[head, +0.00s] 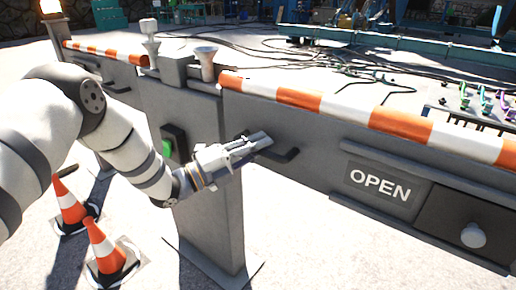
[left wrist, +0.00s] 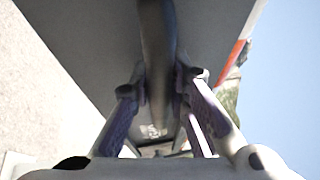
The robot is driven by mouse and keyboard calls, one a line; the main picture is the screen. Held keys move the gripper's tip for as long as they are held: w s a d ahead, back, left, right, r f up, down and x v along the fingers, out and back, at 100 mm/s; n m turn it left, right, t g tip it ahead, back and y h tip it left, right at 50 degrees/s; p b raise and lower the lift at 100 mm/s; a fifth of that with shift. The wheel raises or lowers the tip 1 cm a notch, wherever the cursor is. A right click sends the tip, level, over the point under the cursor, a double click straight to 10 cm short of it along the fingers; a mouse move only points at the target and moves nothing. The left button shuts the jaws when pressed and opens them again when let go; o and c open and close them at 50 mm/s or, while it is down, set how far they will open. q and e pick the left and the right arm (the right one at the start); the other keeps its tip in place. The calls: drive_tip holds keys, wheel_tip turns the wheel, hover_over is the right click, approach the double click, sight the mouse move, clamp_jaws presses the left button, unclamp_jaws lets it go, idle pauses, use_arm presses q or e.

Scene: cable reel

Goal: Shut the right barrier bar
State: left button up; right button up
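The right barrier bar (head: 400,124) has an orange-and-white striped top above a grey panel (head: 320,142). A dark handle (head: 284,157) stands out from the panel's left part. It also shows as a dark bar in the left wrist view (left wrist: 158,55). My left gripper (head: 266,140) is at the handle's left part, in front of the panel. In the left wrist view its fingers (left wrist: 160,78) lie close on both sides of the bar and seem to close on it. The fingertips' contact is partly hidden. My right gripper is in neither view.
A grey post (head: 208,190) with a green button (head: 167,148) stands left of the panel. An OPEN sign (head: 380,186) and a knob (head: 473,235) are on the right. The left striped bar (head: 105,52) is beyond the post. Two cones (head: 107,250) stand at lower left.

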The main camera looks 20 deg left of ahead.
use_arm(q)
drive_tip(key=shift+o, duration=1.4)
drive_tip(key=shift+w+d+f, duration=0.1)
drive_tip(key=shift+w+d, duration=0.05)
drive_tip(key=shift+w, duration=0.05)
drive_tip(key=shift+s, duration=0.15)
drive_tip(key=v, duration=1.2)
